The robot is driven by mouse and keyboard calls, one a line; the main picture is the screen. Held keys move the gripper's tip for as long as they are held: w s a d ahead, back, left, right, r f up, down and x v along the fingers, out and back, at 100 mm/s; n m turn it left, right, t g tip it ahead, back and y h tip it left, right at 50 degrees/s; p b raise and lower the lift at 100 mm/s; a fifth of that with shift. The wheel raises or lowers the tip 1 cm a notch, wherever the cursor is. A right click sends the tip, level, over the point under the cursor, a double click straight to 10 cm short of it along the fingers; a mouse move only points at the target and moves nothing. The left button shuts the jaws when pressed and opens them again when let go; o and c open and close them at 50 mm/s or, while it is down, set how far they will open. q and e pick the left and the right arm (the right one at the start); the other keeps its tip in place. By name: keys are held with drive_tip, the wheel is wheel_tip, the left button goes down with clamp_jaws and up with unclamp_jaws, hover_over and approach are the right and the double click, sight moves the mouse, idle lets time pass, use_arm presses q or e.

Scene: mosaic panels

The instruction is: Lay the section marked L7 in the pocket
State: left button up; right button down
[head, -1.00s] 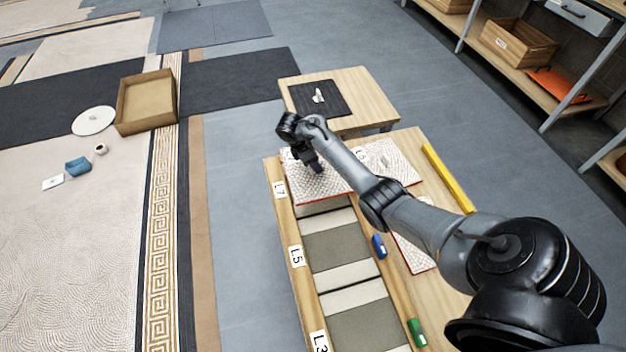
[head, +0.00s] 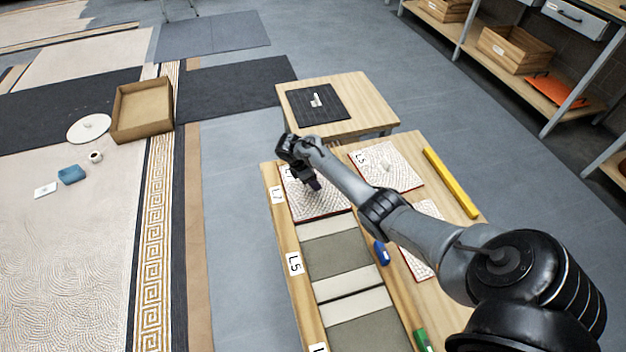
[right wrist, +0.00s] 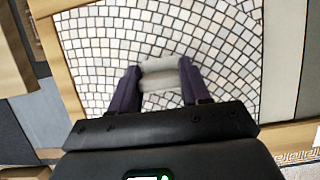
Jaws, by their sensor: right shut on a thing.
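A white mosaic panel (head: 325,205) with a red edge is at the far end of the tray, beside the rail label L7 (head: 277,194). Its own mark is mostly hidden by my arm. It looks level between the rails, but I cannot tell whether it rests fully on the pocket floor. My right gripper (head: 314,184) is over it. In the right wrist view, its dark fingers (right wrist: 160,82) are shut on the panel's grey knob (right wrist: 160,66), with pale tiles (right wrist: 110,40) all around. My left gripper is out of view.
A yellow bar (head: 450,182), blue item (head: 382,253) and green item (head: 423,340) are near. A small table (head: 370,105) stands behind.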

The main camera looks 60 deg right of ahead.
drive_tip(key=shift+f, duration=0.1)
drive_tip(key=c, duration=0.5)
unclamp_jaws()
